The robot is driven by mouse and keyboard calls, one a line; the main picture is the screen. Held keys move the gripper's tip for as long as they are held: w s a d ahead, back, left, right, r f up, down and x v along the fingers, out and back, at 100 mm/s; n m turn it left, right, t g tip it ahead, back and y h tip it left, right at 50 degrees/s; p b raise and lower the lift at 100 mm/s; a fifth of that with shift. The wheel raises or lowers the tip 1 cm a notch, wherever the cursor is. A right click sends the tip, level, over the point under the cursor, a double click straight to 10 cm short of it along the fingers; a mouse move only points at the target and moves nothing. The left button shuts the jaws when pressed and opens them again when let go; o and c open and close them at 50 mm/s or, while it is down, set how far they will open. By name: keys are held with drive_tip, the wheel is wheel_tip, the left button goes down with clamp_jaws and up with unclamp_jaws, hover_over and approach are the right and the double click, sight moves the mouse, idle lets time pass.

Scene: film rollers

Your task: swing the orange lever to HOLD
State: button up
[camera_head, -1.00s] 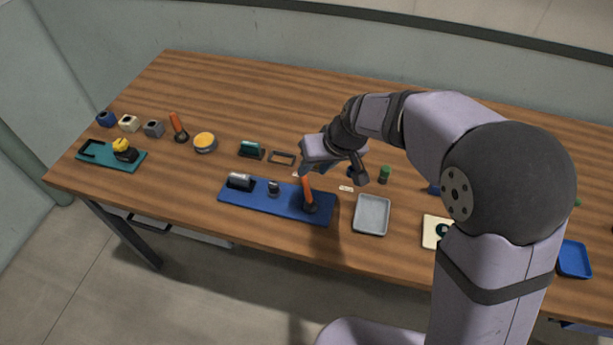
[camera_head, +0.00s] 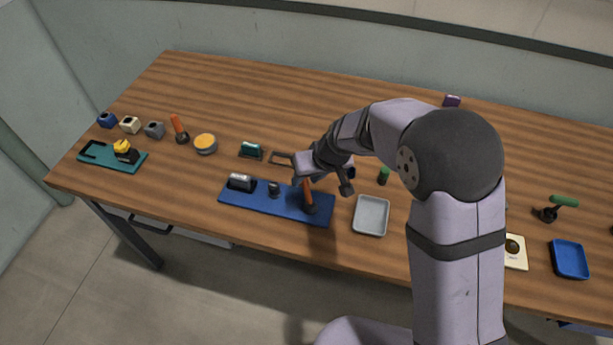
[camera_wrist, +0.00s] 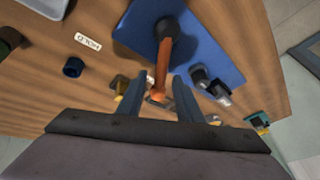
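The orange lever (camera_head: 308,194) stands on a dark round pivot at the right end of the blue plate (camera_head: 253,203). In the wrist view the lever (camera_wrist: 161,64) rises from its pivot and its upper end lies between my two fingers. My gripper (camera_wrist: 160,88) is open, with one finger on each side of the lever and visible gaps. In the head view my gripper (camera_head: 306,177) is at the lever's top, partly hidden by my wrist. A white label reading HOLD (camera_wrist: 88,42) lies on the table left of the plate in the wrist view; my arm hides it in the head view.
A black-and-grey cylinder (camera_head: 241,182) and a small dark knob (camera_head: 274,188) share the blue plate. A grey tray (camera_head: 371,215) stands just right of it, with a green cylinder (camera_head: 383,175) behind. Another orange-handled lever (camera_head: 178,125) stands far left, beside a yellow-topped round tin (camera_head: 205,143).

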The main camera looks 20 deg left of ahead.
drive_tip(key=shift+f, duration=0.2)
clamp_jaws()
